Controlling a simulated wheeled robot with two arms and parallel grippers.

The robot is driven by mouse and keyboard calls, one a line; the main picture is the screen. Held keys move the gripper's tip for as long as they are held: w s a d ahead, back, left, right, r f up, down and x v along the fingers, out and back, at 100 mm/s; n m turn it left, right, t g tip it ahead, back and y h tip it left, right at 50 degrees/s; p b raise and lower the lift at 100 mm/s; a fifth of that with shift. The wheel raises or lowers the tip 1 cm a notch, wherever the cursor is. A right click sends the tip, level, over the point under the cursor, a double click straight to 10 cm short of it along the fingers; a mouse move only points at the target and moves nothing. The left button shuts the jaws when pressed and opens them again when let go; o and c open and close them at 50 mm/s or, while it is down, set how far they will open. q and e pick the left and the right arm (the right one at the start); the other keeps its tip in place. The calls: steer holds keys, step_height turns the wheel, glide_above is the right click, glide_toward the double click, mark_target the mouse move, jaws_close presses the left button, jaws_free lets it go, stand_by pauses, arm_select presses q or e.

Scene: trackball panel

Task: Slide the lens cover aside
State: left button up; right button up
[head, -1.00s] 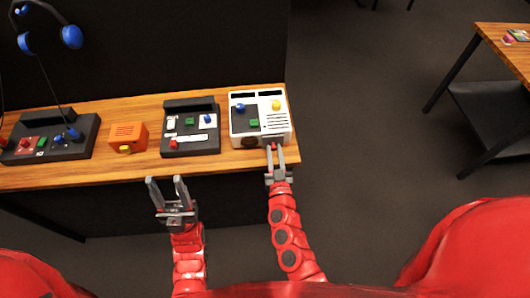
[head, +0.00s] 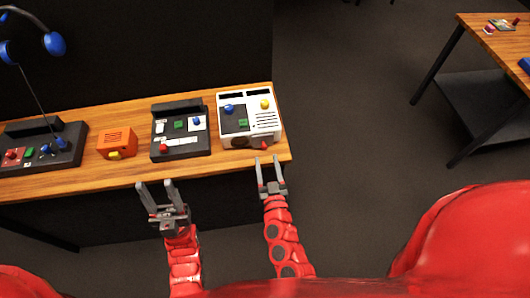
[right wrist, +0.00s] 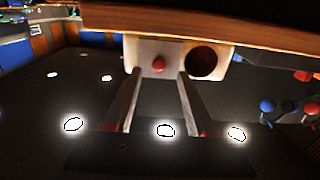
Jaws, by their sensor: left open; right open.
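The white panel box (head: 232,132) stands at the right end of the wooden table. On its front, a small cover plate with a red knob (head: 264,145) sits beside a dark round lens opening (head: 240,142). In the right wrist view the pale cover plate (right wrist: 138,58) carries the red knob (right wrist: 157,64), and the dark lens opening (right wrist: 203,62) beside it is uncovered. My right gripper (head: 267,158) is open and empty, just in front of the knob and apart from it. My left gripper (head: 154,184) is open and empty in front of the table's edge.
Left of the white box are a dark panel (head: 181,153), an orange box (head: 117,142) and another dark panel (head: 65,157) with a lamp-like arm. A second table (head: 490,55) stands far right. The floor between the tables is clear.

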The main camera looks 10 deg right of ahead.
steer(key=s+p, duration=0.1)
steer(key=s, duration=1.2)
steer(key=shift+w+r, duration=0.1)
